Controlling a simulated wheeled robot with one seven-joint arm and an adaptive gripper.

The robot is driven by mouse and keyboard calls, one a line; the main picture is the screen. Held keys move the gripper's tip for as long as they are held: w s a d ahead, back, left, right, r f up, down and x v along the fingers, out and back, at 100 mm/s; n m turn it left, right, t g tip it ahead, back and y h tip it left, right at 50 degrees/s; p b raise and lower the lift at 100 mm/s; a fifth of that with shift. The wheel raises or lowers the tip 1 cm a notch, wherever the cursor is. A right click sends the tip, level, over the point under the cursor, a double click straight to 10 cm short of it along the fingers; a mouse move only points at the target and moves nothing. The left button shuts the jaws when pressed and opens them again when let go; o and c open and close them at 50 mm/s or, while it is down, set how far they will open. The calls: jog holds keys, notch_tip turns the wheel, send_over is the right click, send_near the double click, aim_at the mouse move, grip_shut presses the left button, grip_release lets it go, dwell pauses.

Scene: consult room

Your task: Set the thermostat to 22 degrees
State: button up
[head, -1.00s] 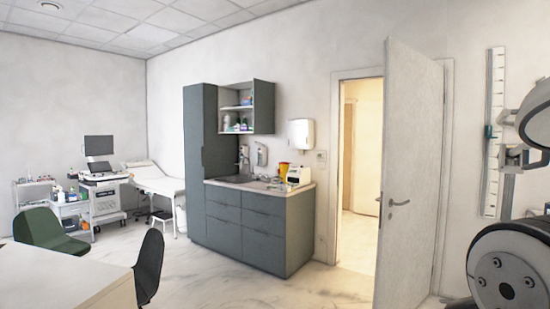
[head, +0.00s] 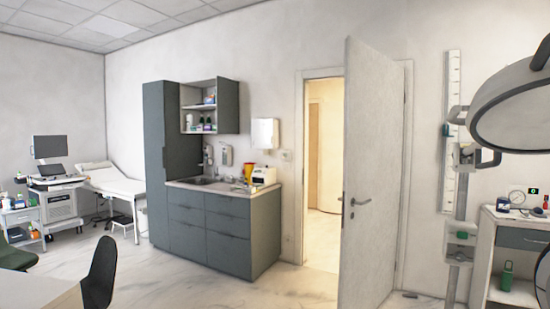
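No thermostat can be clearly made out in the head view. A small pale wall plate (head: 286,155) is on the wall left of the door frame, right of the white dispenser. It is too small to tell whether it is a switch or a thermostat, and no reading shows on it. My gripper is not in view.
The white door (head: 372,190) stands open beside a lit doorway (head: 322,170). A grey cabinet (head: 222,225) stands left of it. At right are a lamp (head: 485,105) and a cart (head: 522,240) with small items. A black chair (head: 100,275) and desk are lower left. Floor before the doorway is clear.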

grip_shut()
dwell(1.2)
